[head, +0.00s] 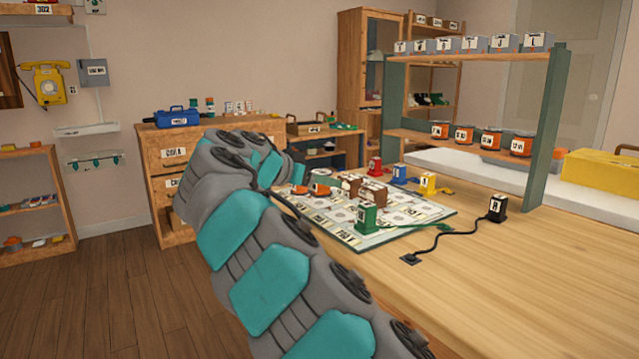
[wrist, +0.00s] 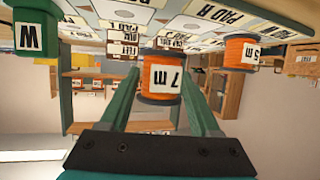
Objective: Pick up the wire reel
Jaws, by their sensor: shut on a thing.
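The wire reel (wrist: 160,72), orange with dark rims and a white "7 m" label, is between the two green fingers of my gripper (wrist: 160,88) in the wrist view. The fingers are shut on its sides. The wrist view is upside down, with the board at the top. A second orange reel (wrist: 241,51), marked "5 m", stands to the right, apart from the fingers. In the head view my arm hides the gripper. An orange reel (head: 320,184) shows just beyond the arm there; I cannot tell which one it is.
The labelled board (head: 400,238) lies on the wooden table (head: 530,270) with small blocks on it. A green block (head: 367,218) and a black block (head: 497,208) with a cable stand nearby. A two-level rack (head: 545,130) stands behind. The table's front right is clear.

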